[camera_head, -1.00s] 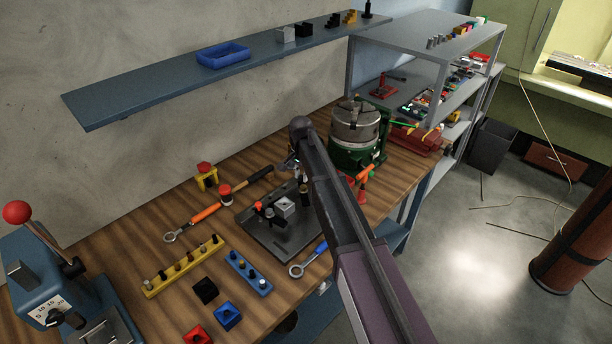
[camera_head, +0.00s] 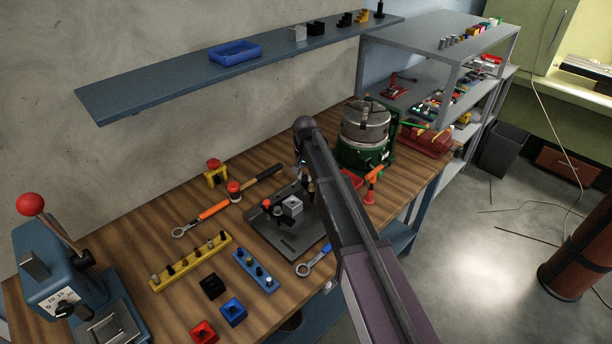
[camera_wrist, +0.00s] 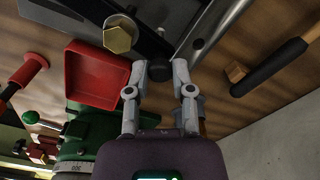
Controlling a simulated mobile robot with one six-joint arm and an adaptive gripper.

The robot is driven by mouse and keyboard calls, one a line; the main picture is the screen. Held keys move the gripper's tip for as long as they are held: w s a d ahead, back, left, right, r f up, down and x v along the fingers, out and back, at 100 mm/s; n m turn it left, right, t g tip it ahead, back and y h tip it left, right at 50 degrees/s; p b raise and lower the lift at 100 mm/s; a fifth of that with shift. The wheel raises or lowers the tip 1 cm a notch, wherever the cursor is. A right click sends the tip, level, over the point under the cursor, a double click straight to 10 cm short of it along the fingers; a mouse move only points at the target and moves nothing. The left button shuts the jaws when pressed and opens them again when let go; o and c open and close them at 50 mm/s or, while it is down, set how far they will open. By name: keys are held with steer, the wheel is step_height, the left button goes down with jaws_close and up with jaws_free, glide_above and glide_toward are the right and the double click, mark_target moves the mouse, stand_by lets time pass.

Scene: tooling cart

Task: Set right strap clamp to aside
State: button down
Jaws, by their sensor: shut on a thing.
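My gripper (camera_wrist: 158,66) is shut on a dark round knob (camera_wrist: 159,72), which seems to be the top of the right strap clamp; the rest of the clamp is mostly hidden. In the head view my arm covers most of the gripper, near the back right of the dark fixture plate (camera_head: 288,244). In the wrist view a brass hex head (camera_wrist: 120,34) shows beside the held knob. I cannot tell whether the held clamp touches the plate.
A red square tray (camera_wrist: 97,75) lies close beside my gripper, by the green rotary machine (camera_head: 364,155). A torque wrench (camera_head: 215,209) with an orange grip lies left of the plate. A blue-handled wrench (camera_head: 312,262) lies in front. Yellow (camera_head: 190,262) and blue (camera_head: 255,271) racks stand left.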

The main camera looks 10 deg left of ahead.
steer(key=shift+s+d, duration=0.1)
steer(key=shift+d, duration=0.05)
steer(key=shift+c, duration=2.4)
jaws_free()
steer(key=shift+r, duration=0.1)
